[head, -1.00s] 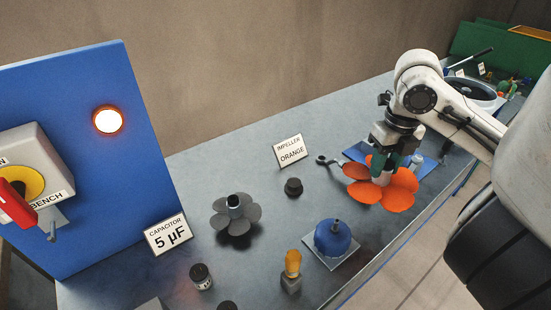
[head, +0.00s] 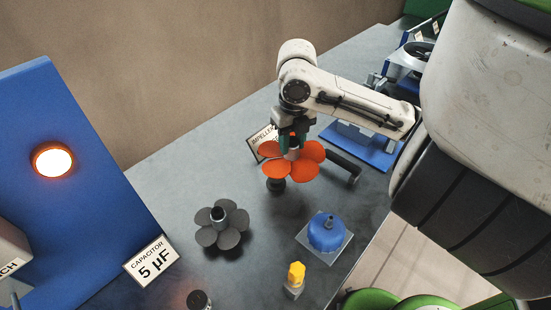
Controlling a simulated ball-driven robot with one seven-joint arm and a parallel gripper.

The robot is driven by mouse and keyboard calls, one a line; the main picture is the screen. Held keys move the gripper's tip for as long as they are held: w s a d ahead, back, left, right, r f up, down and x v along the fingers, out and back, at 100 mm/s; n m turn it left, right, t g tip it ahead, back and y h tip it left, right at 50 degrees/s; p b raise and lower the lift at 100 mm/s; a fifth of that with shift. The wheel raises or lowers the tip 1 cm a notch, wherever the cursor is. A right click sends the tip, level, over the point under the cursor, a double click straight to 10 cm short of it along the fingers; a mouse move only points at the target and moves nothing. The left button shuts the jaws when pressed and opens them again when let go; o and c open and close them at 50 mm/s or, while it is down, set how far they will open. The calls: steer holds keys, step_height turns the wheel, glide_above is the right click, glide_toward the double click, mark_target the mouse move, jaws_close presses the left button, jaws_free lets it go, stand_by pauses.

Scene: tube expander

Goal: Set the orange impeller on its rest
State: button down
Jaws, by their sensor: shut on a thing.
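The orange impeller (head: 292,167) has several broad petals around a hub. My gripper (head: 292,150) points down from above and is shut on its hub, which the fingers partly hide. A black round stub (head: 275,186) shows below the impeller's front left petals, its top hidden. It stands in front of the impeller label (head: 262,143), which the impeller and gripper partly cover; this stub looks like the rest. I cannot tell whether the impeller touches it.
A dark grey impeller (head: 221,226) sits to the left. A blue domed part on a plate (head: 327,232) and a yellow-topped part (head: 295,277) are in front. A blue tray (head: 365,145) is behind right. The capacitor label (head: 152,262) stands near the blue panel (head: 70,190).

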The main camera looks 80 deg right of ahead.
mark_target(278, 151)
steer(key=w+f, duration=0.2)
steer(key=f, duration=0.1)
steer(key=w+f, duration=0.1)
steer(key=shift+w+a+f+p, duration=0.2)
steer(key=shift+a+f+p, duration=0.05)
steer(key=shift+a+p, duration=0.05)
steer(key=f+p, duration=0.1)
steer(key=f, duration=0.2)
steer(key=shift+w, duration=0.2)
steer(key=shift+f, duration=0.3)
steer(key=shift+f, duration=0.15)
steer(key=c, duration=0.7)
jaws_free()
steer(key=shift+c, duration=0.2)
step_height(278, 151, up, 12)
steer(key=shift+r+b, duration=0.2)
steer(key=shift+b, duration=0.35)
